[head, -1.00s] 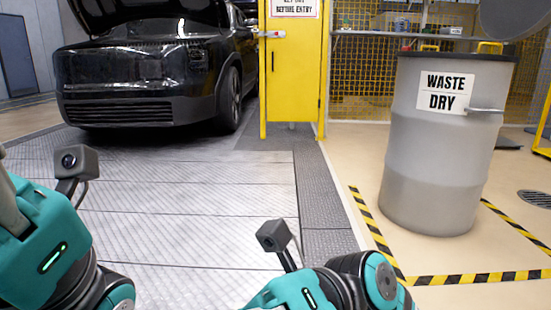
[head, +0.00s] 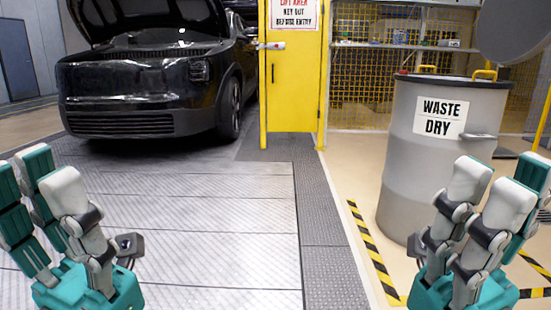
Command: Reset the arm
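My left gripper (head: 48,178) is at the lower left of the head view, fingers pointing up and spread apart, with nothing seen between them. My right gripper (head: 497,188) is at the lower right, also with its fingers up and apart and empty. It overlaps the lower right part of the grey waste drum in the picture; I cannot tell how far apart they are. Both have teal bodies and white and teal fingers. Most of both arms is out of view.
A black car (head: 150,90) with its hood up stands at the back left. A yellow door (head: 293,85) is beside it. The grey drum (head: 408,170) labelled "WASTE DRY" stands on the right by black-and-yellow floor tape (head: 372,250). The metal floor (head: 200,215) in the middle is clear.

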